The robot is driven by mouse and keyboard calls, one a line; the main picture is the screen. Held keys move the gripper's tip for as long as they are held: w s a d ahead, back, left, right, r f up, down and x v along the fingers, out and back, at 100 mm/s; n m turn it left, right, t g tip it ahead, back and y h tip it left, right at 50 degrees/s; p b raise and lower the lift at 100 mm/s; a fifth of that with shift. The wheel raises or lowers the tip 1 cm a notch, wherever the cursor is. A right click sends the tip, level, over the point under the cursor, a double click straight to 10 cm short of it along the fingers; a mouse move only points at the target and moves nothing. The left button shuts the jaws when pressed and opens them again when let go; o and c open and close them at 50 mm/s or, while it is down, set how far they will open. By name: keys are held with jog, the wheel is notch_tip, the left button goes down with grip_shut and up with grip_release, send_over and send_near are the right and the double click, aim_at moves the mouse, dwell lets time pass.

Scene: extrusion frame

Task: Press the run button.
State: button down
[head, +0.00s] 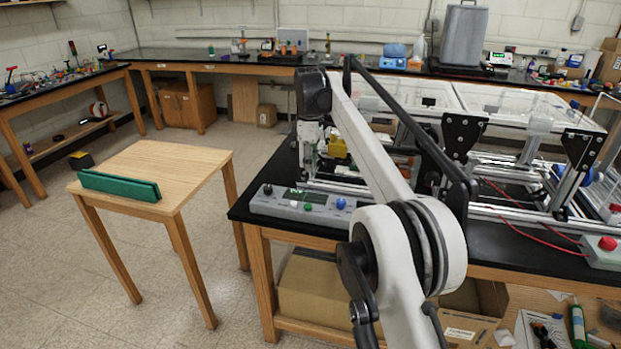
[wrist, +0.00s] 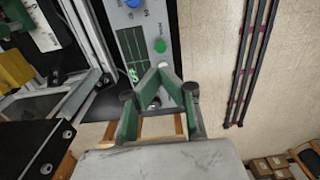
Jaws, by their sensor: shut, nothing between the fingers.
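The grey control box (head: 290,208) sits at the front left corner of the black bench. I cannot read a run label. In the wrist view the green button (wrist: 160,46) lies just beyond the tips of my gripper (wrist: 157,70), with a blue knob (wrist: 133,3) farther up and the green-lined display (wrist: 133,50) to its left. My gripper's green fingers are shut and empty, pointing at the box. They do not appear to cover the button; their height above it is unclear.
The aluminium extrusion frame (head: 490,212) fills the bench to the right, with a yellow part (head: 337,147) near my wrist. A red button box (head: 606,248) stands at the far right. A wooden table (head: 165,165) with a green bar (head: 120,186) stands left; floor between is clear.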

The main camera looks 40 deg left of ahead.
aim_at(311, 207)
notch_tip(311, 207, down, 13)
jog(key=shift+r+p, duration=0.1)
jog(key=shift+p, duration=0.3)
jog(key=shift+f, duration=0.2)
jog(key=shift+s+d+f+b, duration=0.1)
jog(key=shift+f+b, duration=0.7)
notch_tip(311, 207, up, 14)
jog(key=shift+r+p, duration=0.15)
jog(key=shift+p, duration=0.3)
dwell(0.4)
